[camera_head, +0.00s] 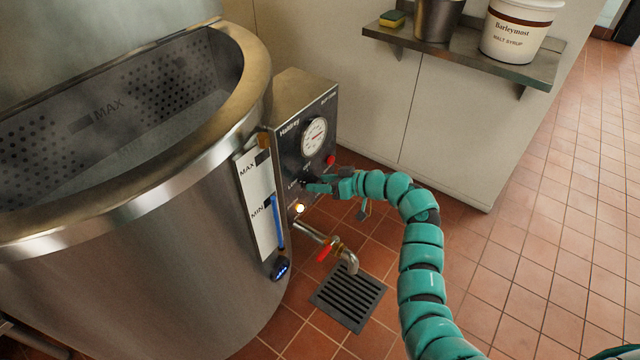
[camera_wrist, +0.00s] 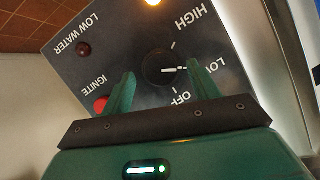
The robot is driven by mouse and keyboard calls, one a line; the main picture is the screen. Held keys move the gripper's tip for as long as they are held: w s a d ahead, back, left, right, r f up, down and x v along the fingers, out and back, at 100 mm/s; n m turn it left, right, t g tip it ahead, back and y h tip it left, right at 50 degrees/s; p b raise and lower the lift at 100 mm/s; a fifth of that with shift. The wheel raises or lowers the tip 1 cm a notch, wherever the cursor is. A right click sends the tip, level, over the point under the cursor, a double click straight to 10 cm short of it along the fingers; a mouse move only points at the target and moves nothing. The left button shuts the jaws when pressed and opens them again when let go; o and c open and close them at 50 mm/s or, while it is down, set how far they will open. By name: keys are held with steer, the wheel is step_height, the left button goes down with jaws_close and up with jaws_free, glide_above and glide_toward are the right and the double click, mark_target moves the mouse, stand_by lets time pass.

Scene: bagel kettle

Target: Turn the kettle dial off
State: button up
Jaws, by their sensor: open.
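The kettle dial (camera_wrist: 157,66) is a round black knob on the dark control panel (camera_wrist: 120,60) in the wrist view. Its white pointer line faces right, towards the partly covered "LOW" label; "OFF" is below it and "HIGH" above right. My gripper (camera_wrist: 160,70) is open, with one green finger to each side of the dial in that view; I cannot tell whether they touch it. In the head view my gripper (camera_head: 312,186) is at the front of the control box (camera_head: 300,100), and the dial is mostly hidden. The large steel kettle (camera_head: 150,270) stands left of the box.
A red ignite button (camera_wrist: 101,104) and a dark low-water lamp (camera_wrist: 83,49) are near the dial. An amber light (camera_head: 299,208) glows. A tap with red handle (camera_head: 325,250) sticks out below, above a floor drain (camera_head: 348,297). A shelf (camera_head: 450,55) holds a bucket (camera_head: 515,30).

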steer(key=shift+w+a+f, duration=0.2)
steer(key=shift+a, duration=0.25)
steer(key=c, duration=1)
steer(key=shift+o, duration=0.2)
steer(key=shift+w+d+f+m+g+y+b, duration=0.15)
steer(key=shift+m+g+y+b, duration=0.15)
steer(key=shift+m+y+b, duration=0.8)
steer(key=shift+s+a+f+m+g+y+b, duration=0.15)
steer(key=shift+m+g+y+b, duration=0.25)
steer(key=shift+m+b, duration=1.2)
steer(key=shift+w+d+f+m+g+y+b, duration=0.15)
steer(key=shift+m+y+b, duration=0.75)
steer(key=shift+m, duration=1)
